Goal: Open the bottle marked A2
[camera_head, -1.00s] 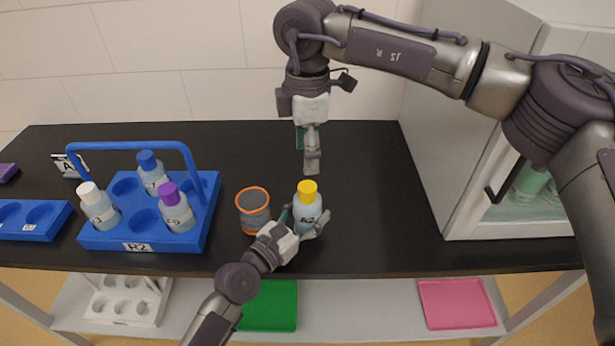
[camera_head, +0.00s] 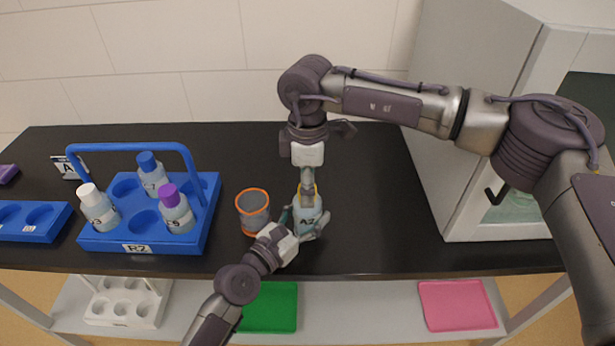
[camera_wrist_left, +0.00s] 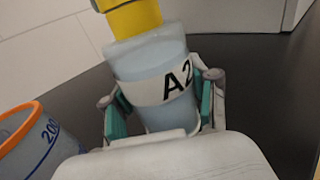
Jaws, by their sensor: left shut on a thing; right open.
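The bottle marked A2 (camera_head: 308,219) stands on the black bench, pale blue with a yellow cap. Its label and yellow cap (camera_wrist_left: 134,18) show clearly in the left wrist view, where the bottle (camera_wrist_left: 160,85) sits between the fingers. My left gripper (camera_head: 304,229) is shut around the bottle's body from the front left; it also shows in the left wrist view (camera_wrist_left: 160,112). My right gripper (camera_head: 307,190) points down from above, open, with its fingers at the yellow cap. The fingers hide most of the cap in the head view, so I cannot tell whether they touch it.
A beaker with an orange rim (camera_head: 253,210) stands close to the left of the bottle. A blue rack (camera_head: 113,240) marked R2 holds bottles with white, blue and purple caps. A grey cabinet (camera_head: 470,130) stands at the right. The bench right of the bottle is clear.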

